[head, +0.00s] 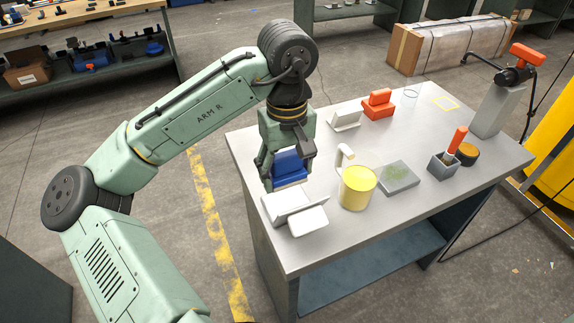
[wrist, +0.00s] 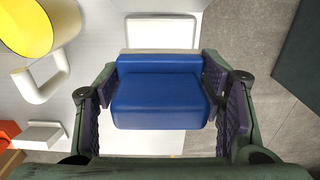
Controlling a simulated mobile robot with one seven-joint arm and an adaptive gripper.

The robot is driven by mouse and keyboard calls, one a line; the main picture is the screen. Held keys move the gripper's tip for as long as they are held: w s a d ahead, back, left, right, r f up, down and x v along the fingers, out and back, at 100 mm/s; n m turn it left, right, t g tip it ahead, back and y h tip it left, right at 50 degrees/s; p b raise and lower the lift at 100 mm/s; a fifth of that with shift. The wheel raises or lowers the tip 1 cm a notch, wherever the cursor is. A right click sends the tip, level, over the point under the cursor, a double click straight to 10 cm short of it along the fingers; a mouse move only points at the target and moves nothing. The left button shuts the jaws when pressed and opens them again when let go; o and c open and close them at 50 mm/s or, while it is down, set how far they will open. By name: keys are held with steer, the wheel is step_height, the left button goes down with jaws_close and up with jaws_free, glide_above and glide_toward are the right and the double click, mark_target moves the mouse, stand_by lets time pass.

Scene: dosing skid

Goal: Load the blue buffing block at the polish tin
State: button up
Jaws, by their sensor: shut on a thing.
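My gripper (head: 287,176) is shut on the blue buffing block (head: 290,165) above the near-left part of the grey bench. In the wrist view the blue block (wrist: 160,98) sits between the two finger pads, with a pale strip along its far edge. A round dark tin with an amber top (head: 467,154), which looks like the polish tin, stands at the right of the bench, well away from my gripper. A white angled holder (head: 280,207) is below and close to the held block; whether they touch I cannot tell.
A yellow cylinder (head: 357,189) with a white handle stands right of my gripper. The bench's back middle is mostly clear.

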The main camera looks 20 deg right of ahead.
mark_target(287, 202)
steer(key=shift+f+b, duration=2.9)
steer(key=shift+b, duration=0.05)
steer(key=shift+f, duration=0.5)
steer(key=shift+s+f, duration=0.1)
stand_by(0.7)
steer(key=shift+p, duration=0.3)
step_height(287, 202, up, 7)
steer(key=p, duration=0.7)
steer(key=shift+p, duration=0.35)
